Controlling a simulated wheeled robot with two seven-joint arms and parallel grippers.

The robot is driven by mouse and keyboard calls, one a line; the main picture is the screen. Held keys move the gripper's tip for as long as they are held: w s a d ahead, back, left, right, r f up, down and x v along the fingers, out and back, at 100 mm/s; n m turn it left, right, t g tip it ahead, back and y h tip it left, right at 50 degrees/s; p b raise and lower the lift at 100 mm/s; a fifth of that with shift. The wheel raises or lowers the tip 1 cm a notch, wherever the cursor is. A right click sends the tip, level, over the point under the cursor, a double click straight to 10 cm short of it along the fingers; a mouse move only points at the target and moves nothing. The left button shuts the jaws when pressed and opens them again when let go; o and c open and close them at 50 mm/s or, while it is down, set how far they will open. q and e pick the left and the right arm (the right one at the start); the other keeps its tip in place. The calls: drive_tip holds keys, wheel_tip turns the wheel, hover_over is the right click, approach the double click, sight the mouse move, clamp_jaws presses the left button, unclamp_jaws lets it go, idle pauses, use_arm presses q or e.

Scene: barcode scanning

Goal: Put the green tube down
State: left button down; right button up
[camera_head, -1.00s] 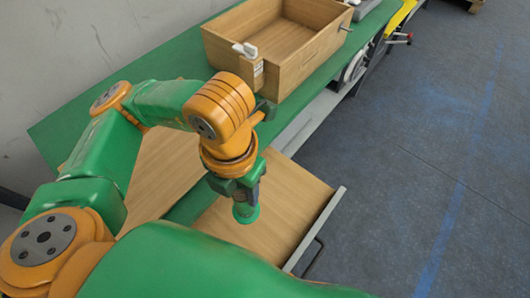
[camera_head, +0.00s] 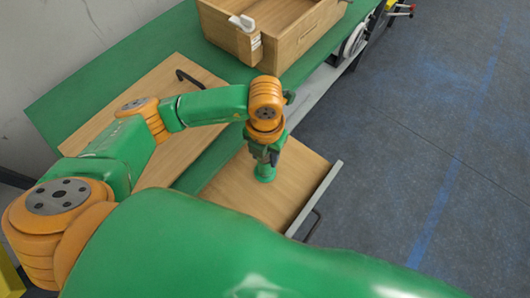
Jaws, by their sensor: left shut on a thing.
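The green tube (camera_head: 265,173) is upright below my left gripper (camera_head: 268,157), over the wooden board (camera_head: 290,185) with a pale edge strip. My left gripper points down and is shut on the tube's upper part, so only the lower green part shows. From this angle I cannot tell whether the tube's base touches the board. My right gripper is not in view; a large green arm link of mine fills the bottom of the picture.
A wooden box (camera_head: 310,38) with a white device (camera_head: 242,23) on its near corner stands at the back of the green table (camera_head: 85,98). Another wooden board (camera_head: 165,90) with a dark handle lies left. Grey floor (camera_head: 430,130) is open at right.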

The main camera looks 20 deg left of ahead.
use_arm(q)
drive_tip(key=shift+c, duration=1.9)
unclamp_jaws()
drive_tip(key=shift+r, duration=0.1)
wheel_tip(320, 180, up, 12)
drive_tip(key=shift+f+p, duration=0.25)
drive_tip(key=shift+p, duration=0.45)
drive_tip(key=shift+r, duration=0.35)
